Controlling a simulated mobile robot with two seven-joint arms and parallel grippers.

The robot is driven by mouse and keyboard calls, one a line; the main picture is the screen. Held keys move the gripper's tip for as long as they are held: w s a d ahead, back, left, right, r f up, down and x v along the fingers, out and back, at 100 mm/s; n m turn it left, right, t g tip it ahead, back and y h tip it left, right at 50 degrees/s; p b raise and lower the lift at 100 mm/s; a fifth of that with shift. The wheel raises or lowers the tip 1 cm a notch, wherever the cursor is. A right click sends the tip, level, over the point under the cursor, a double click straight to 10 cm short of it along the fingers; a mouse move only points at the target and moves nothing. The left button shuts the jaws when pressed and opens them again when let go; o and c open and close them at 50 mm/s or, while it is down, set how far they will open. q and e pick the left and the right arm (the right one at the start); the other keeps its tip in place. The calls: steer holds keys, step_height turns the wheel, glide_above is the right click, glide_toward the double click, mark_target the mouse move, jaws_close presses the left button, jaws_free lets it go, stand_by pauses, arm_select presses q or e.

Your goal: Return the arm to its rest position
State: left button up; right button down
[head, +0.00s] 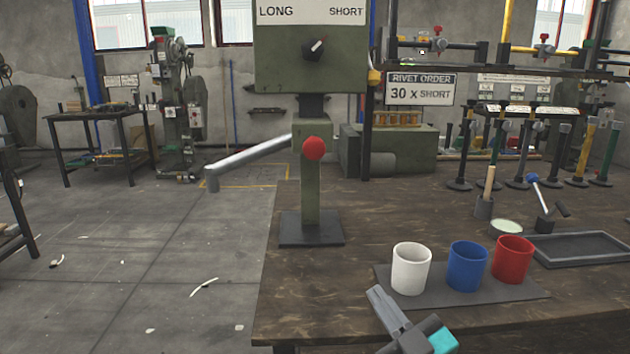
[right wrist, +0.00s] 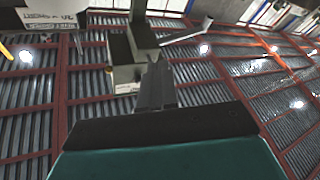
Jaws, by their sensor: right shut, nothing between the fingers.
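My right gripper (head: 377,294) is low in the head view, just in front of the mat with the cups. Its fingers are together and hold nothing. In the right wrist view the closed fingers (right wrist: 157,85) point up towards the roof and the press. The green rivet press (head: 318,190) stands on the bench left of and beyond the gripper, clear of it. Its dial (head: 315,47) points up and right, towards SHORT. A red knob (head: 314,148) is on its front. My left gripper is not in view.
White (head: 411,270), blue (head: 467,266) and red (head: 512,260) cups stand on a dark mat (head: 500,292) close to the right gripper. A dark tray (head: 585,248) lies at right. The bench's front left part (head: 310,290) is clear. A metal bar (head: 250,160) reaches left from the press.

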steer(key=s+d+f+m+g+h, duration=0.35)
steer(key=s+f, duration=0.45)
steer(key=f, duration=0.4)
steer(key=s+d+f+m+g+h, duration=0.25)
steer(key=s+f+m+g, duration=0.25)
steer(key=s+f, duration=0.5)
arm_select(q)
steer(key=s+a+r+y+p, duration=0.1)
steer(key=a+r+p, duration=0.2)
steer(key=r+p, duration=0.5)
steer(key=p, duration=0.4)
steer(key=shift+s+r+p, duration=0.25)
steer(key=shift+p, duration=0.1)
arm_select(e)
step_height(320, 180, up, 6)
steer(key=w+d+h, duration=0.1)
steer(key=shift+d+r+h, duration=0.25)
steer(key=shift+d+h, duration=0.05)
steer(key=shift+d, duration=0.05)
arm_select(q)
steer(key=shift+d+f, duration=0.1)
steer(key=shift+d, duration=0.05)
arm_select(e)
steer(key=shift+n+t, duration=0.25)
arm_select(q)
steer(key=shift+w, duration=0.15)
arm_select(e)
steer(key=shift+w, duration=0.1)
